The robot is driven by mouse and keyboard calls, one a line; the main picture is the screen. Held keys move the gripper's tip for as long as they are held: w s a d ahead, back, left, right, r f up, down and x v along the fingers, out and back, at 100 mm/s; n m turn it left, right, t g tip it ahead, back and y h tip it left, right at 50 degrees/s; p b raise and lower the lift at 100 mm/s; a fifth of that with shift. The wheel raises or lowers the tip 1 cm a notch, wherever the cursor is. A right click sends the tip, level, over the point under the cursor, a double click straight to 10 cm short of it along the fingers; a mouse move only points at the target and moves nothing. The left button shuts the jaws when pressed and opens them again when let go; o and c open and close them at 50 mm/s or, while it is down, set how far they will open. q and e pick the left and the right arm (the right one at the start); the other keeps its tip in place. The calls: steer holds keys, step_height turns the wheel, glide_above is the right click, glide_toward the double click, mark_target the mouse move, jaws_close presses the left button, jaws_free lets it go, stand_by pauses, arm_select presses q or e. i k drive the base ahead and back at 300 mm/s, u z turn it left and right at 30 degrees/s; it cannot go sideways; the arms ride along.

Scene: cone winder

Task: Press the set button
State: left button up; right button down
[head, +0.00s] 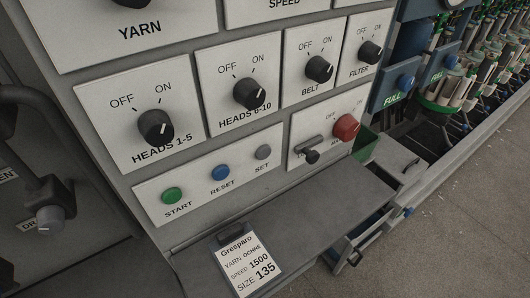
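The set button (263,152) is a small round grey button at the right end of a pale button plate (190,205). The word SET is printed below it. To its left on the same plate are the blue reset button (220,172) and the green start button (173,195). Nothing covers the set button, and I cannot tell whether it is pressed in. Neither of my grippers is in view.
Black OFF/ON knobs sit above, including heads 1-5 (155,127). Open floor lies right.

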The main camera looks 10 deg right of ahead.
mark_target(264, 151)
steer(key=k, duration=1.2)
steer(key=u, duration=0.25)
steer(key=i, duration=0.55)
steer(key=u, duration=0.35)
